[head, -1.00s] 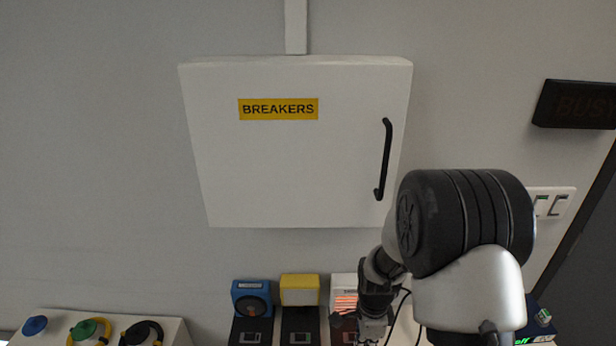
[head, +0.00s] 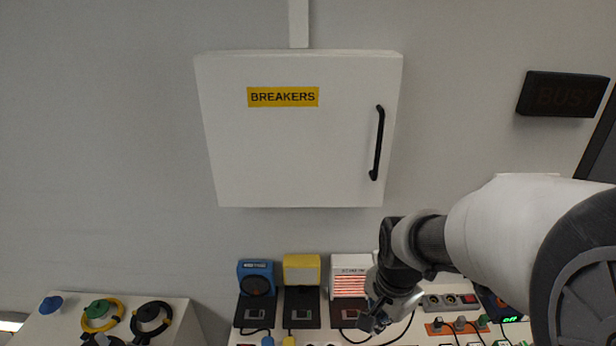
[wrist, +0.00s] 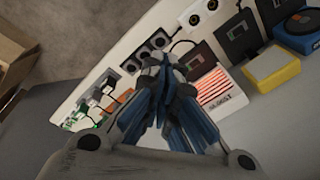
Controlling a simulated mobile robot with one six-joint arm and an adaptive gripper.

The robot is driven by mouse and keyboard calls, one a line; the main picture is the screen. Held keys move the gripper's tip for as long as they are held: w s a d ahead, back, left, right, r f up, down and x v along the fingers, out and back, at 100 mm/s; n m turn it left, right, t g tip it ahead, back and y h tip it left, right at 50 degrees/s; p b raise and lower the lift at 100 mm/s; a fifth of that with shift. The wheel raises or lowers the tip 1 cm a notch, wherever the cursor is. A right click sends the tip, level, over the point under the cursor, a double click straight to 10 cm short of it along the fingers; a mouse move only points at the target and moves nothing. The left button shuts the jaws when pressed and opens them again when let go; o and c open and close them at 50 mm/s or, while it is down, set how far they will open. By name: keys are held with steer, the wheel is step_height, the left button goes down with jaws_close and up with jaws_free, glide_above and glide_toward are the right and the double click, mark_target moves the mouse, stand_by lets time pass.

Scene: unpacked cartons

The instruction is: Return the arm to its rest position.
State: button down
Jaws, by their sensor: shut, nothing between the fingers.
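My gripper (head: 373,318) hangs low at the lower right of the head view, at the end of my bent arm. It is above the bench panel, in front of the white box with red bars (head: 350,281). In the wrist view my gripper (wrist: 163,62) has its blue-grey fingers together at the tips, with nothing between them. The white box with red bars (wrist: 212,88) shows just right of the fingers there. Part of the panel behind the fingers is hidden.
A closed white breaker cabinet (head: 290,150) with a black handle (head: 377,143) is on the wall above. Blue (head: 255,278) and yellow (head: 301,270) boxes stand beside the white one. Sockets with plugs and cables (head: 459,322) lie right.

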steer(key=s+r+n+t, duration=0.1)
steer(key=s+r+n, duration=0.4)
steer(key=s, duration=0.3)
steer(key=s+r+n+t, duration=0.1)
steer(key=s+r+n, duration=0.5)
steer(key=s, duration=0.3)
steer(key=shift+r+t, duration=0.35)
steer(key=shift+t, duration=0.05)
